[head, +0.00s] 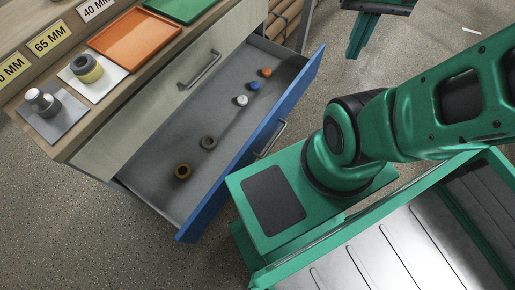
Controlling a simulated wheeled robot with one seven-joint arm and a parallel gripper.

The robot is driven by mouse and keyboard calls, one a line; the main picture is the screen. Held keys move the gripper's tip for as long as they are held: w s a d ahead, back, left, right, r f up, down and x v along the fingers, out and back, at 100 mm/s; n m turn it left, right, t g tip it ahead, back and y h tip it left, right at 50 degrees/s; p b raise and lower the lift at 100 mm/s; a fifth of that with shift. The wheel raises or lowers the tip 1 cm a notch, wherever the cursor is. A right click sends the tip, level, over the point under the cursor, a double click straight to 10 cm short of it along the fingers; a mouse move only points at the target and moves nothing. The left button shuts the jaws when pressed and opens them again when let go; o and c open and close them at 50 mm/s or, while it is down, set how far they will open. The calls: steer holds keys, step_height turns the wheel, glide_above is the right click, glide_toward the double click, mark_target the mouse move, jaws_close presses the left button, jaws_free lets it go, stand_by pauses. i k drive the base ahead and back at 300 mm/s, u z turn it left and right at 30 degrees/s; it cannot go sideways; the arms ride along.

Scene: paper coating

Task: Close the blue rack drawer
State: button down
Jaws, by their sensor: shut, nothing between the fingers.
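The blue rack drawer (212,205) is pulled far out of the wooden rack. Its blue front faces right and carries a metal handle (270,140). Inside its grey tray lie a brown ring (183,171), a darker ring (208,143), and small white (242,100), blue (254,86) and orange (265,72) pieces. My gripper (354,54) is partly in view at the top, to the right of the drawer's far end and apart from it. It is shut and empty. The top of the gripper is cut off by the frame edge.
The wooden rack top (45,150) holds an orange tray (134,38), a green tray (183,5), and white and grey plates bearing small parts. A closed, light-coloured drawer (175,92) sits beside the open one. Brown rolls (290,20) stand behind. Speckled floor is clear around my gripper.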

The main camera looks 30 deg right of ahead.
mark_target(241, 134)
steer(key=z, duration=0.05)
steer(key=k, duration=0.95)
steer(key=z, duration=3)
steer(key=i, duration=0.5)
steer(key=u, duration=2.95)
